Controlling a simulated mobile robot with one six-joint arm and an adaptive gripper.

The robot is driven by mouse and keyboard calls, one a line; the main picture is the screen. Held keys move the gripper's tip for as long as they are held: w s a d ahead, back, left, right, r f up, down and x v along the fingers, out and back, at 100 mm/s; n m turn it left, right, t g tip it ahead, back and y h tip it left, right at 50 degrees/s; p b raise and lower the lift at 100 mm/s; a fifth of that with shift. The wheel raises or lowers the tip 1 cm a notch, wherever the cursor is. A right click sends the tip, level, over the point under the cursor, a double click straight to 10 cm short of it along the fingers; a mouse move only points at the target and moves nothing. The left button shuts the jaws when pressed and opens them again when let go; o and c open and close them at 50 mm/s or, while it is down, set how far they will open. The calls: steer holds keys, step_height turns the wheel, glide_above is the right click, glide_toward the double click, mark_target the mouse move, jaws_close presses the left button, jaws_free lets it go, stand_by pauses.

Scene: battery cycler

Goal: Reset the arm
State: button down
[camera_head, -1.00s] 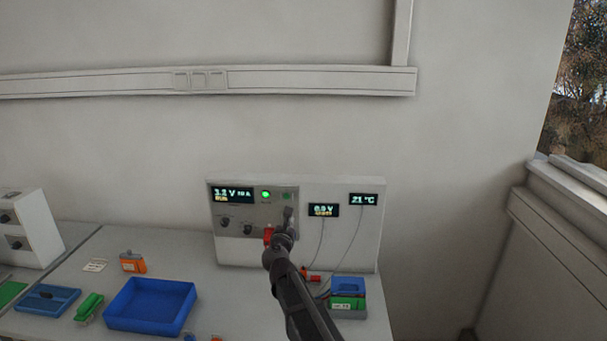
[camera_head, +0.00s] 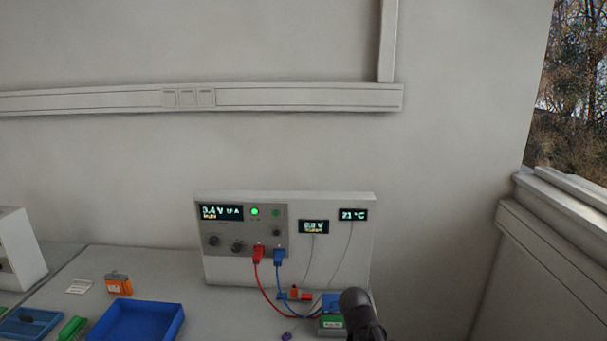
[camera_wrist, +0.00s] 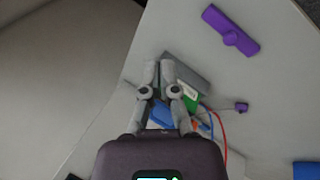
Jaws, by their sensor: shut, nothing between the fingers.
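My gripper (camera_wrist: 160,75) shows in the wrist view with its fingers together and nothing between them. It is above the holder with the green and blue battery (camera_wrist: 192,100), which it partly covers. In the head view my arm comes in at the lower right, and my fingers cannot be made out there. The battery cycler (camera_head: 240,228) stands against the wall, its green light lit and its display on. A red plug (camera_head: 259,254) and a blue plug (camera_head: 279,256) sit in its front, with leads running down to the bench beside the holder (camera_head: 332,322).
A blue tray (camera_head: 137,322) and an orange battery (camera_head: 118,284) are on the bench at left. A purple tool (camera_wrist: 231,30) lies apart from the gripper in the wrist view. The wall and window sill bound the right side.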

steer(key=s+f+m+g+y, duration=0.2)
steer(key=s+m, duration=0.3)
steer(key=s, duration=0.4)
steer(key=shift+a+m+g+y, duration=0.4)
steer(key=shift+g+y, duration=0.2)
steer(key=shift+y, duration=0.3)
steer(key=shift+d, duration=0.1)
stand_by(1.3)
